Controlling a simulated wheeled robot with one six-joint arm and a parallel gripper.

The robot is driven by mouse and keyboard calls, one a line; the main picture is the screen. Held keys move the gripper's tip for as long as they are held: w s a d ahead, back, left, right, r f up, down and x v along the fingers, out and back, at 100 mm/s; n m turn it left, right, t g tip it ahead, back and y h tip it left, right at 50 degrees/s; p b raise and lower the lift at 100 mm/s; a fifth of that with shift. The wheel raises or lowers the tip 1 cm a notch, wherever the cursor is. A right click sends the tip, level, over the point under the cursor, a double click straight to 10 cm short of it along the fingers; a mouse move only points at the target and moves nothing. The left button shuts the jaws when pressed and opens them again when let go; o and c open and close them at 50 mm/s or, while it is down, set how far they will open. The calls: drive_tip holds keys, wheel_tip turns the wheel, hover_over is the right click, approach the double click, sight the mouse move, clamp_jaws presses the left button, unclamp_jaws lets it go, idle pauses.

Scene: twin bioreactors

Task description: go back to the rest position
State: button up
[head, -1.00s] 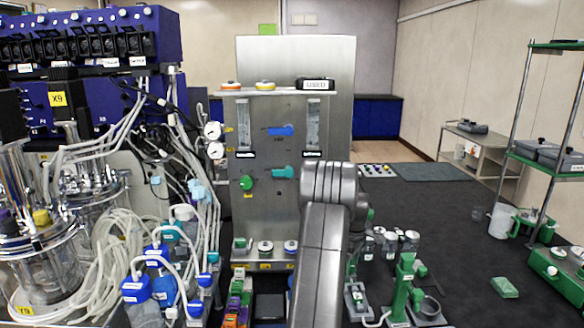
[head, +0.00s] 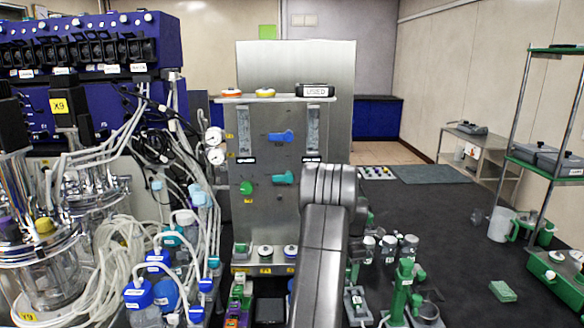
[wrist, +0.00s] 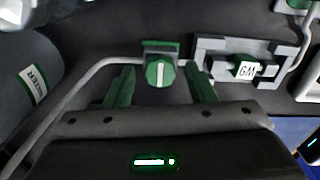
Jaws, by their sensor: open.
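My gripper (wrist: 160,88) shows in the wrist view with its two green fingers spread apart and nothing between them. A green knob (wrist: 160,73) with a white line lies just beyond the fingertips, on a dark surface; I cannot tell how far below it is. In the head view my grey arm rises in front of the metal panel (head: 270,215) and hides its lower right part; the gripper itself is hidden there.
The panel carries a green knob (head: 246,187), a blue handle (head: 281,137) and a teal handle (head: 284,178). Tubing and blue-capped bottles (head: 138,294) crowd the left. A green stand (head: 401,285) is right of my arm. A grey holder labelled GW (wrist: 240,65) is beside the wrist-view knob.

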drive_tip(key=shift+n+p, duration=0.3)
drive_tip(key=shift+n, duration=1)
